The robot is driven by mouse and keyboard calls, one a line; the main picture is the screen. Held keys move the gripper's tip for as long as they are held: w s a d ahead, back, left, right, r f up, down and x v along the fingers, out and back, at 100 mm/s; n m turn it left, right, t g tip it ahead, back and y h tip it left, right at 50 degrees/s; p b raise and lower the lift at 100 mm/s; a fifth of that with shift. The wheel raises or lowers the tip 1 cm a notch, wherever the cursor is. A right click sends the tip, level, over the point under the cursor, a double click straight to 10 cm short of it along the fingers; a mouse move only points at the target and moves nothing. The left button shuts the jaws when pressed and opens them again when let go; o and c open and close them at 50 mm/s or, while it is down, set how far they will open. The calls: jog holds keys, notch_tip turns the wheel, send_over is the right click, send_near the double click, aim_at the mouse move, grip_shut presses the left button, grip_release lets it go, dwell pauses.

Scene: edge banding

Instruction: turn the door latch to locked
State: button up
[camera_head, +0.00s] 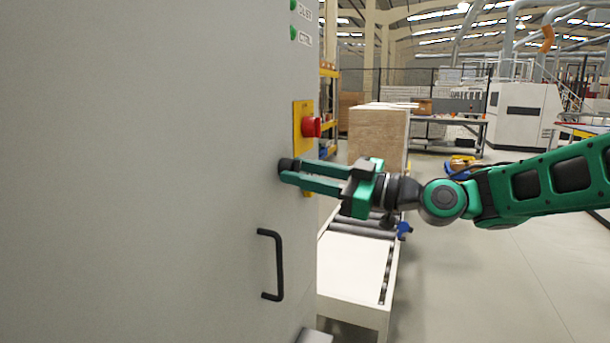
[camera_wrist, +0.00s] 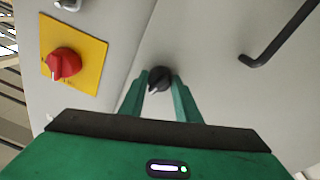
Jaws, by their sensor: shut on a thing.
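The door latch is a small dark round knob (camera_wrist: 159,78) on the grey cabinet front; a pale mark shows on its lower left in the wrist view. It also shows at the fingertips in the head view (camera_head: 287,166). My green gripper (camera_head: 288,171) reaches in from the right with its fingers level. In the wrist view my gripper (camera_wrist: 160,84) has one finger on each side of the knob and is shut on it. The grey door (camera_head: 150,170) is flat and appears closed. The fingertips hide part of the knob's sides.
A red rotary switch (camera_head: 312,127) on a yellow plate (camera_head: 299,138) sits just above the knob. A black bar handle (camera_head: 279,265) projects below it. A roller conveyor (camera_head: 355,260) with a wooden stack (camera_head: 377,135) stands behind my gripper. Floor at right is open.

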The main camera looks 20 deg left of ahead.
jog(key=shift+w+d+f+n+g, duration=0.1)
jog(key=shift+w+f+n+g, duration=0.1)
jog(key=shift+n, duration=0.9)
jog(key=shift+w+f+n+g, duration=0.1)
jog(key=shift+n+g, duration=0.1)
jog(key=shift+n, duration=0.9)
jog(key=shift+r, duration=0.1)
jog(key=o, duration=1)
jog(key=shift+o, duration=0.2)
jog(key=shift+r, duration=0.1)
jog(key=shift+s, duration=0.1)
jog(key=d+f, duration=0.1)
jog(key=d, duration=0.9)
jog(key=shift+s+d, duration=0.3)
jog(key=shift+d, duration=0.05)
